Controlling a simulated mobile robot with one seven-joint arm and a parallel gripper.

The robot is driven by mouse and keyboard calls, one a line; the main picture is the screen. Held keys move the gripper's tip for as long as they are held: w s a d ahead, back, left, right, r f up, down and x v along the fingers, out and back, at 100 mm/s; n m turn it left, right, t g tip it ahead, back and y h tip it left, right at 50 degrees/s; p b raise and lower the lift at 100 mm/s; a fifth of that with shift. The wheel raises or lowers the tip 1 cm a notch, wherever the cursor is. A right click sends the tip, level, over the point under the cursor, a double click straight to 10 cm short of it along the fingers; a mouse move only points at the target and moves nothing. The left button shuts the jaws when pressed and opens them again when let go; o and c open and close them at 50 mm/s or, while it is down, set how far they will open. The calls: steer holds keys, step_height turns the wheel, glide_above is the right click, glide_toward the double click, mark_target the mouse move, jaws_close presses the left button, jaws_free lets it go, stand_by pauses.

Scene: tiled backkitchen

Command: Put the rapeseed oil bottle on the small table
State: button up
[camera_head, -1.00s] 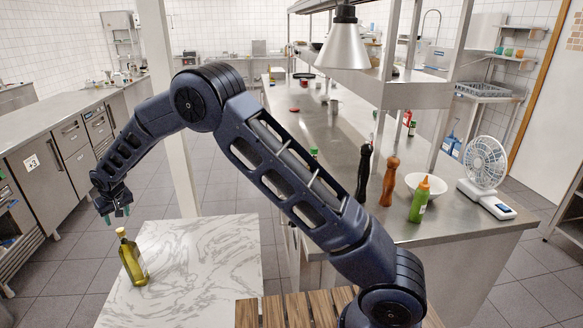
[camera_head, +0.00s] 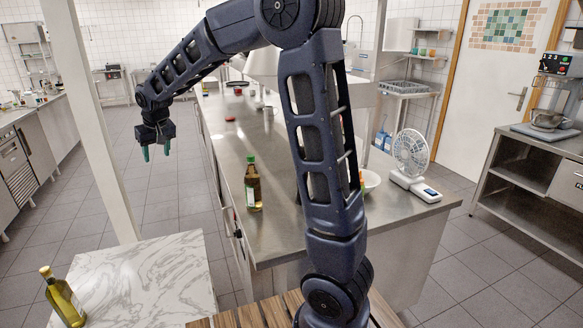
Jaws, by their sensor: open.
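A bottle of yellow-green oil with a tan cap (camera_head: 63,298) stands on the white marble-topped small table (camera_head: 150,275) at the lower left. A second bottle, with a green cap, amber contents and a pale label (camera_head: 253,186), stands upright on the steel counter (camera_head: 285,235) near its left edge. I cannot read either label, so I cannot tell which is rapeseed oil. My gripper (camera_head: 156,151) is open and empty, pointing down in the air left of the counter, apart from both bottles.
A pale post (camera_head: 92,120) rises beyond the small table. Slatted wood (camera_head: 262,312) lies at the bottom. Most of the marble top is bare. My arm hides part of the counter.

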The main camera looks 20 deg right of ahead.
steer(key=s+d+r+m, duration=0.1)
steer(key=s+d+r, duration=0.35)
steer(key=d, duration=0.75)
steer(key=s+d+r+m, duration=0.1)
steer(key=s+d+m, duration=0.1)
steer(key=s+d, duration=0.75)
steer(key=s+d+f+m+h, duration=0.2)
steer(key=s+d+f, duration=0.2)
steer(key=s+d, duration=1.1)
steer(key=shift+s+t, duration=0.3)
steer(key=shift+s, duration=0.1)
